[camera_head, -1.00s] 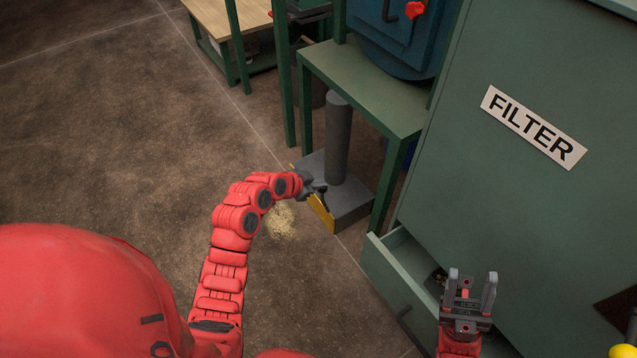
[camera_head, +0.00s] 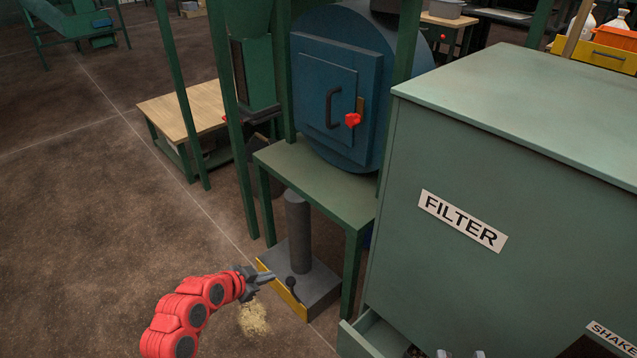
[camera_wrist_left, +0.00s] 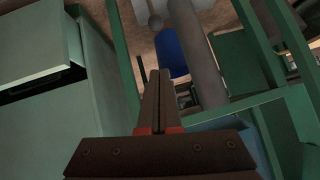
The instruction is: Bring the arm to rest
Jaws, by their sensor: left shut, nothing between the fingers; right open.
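My left gripper (camera_head: 262,275) is at the end of the red arm in the head view, in front of the left end of a grey base with a yellow front edge. Its fingers are shut with nothing between them. The shut fingers also show in the left wrist view (camera_wrist_left: 158,100). A small black lever with a round knob (camera_head: 291,283) stands at the yellow edge, just right of the gripper and apart from it in the picture. Only the fingertips of my right gripper (camera_head: 460,355) show at the bottom edge, spread open beside the filter cabinet's drawer.
A grey post stands on the grey base (camera_head: 322,287), beside a green stand (camera_head: 320,185) under a blue round vessel (camera_head: 340,70). The green filter cabinet (camera_head: 520,130) fills the right, its drawer (camera_head: 372,335) pulled out. Spilled grains (camera_head: 253,318) lie on the floor. Floor at left is clear.

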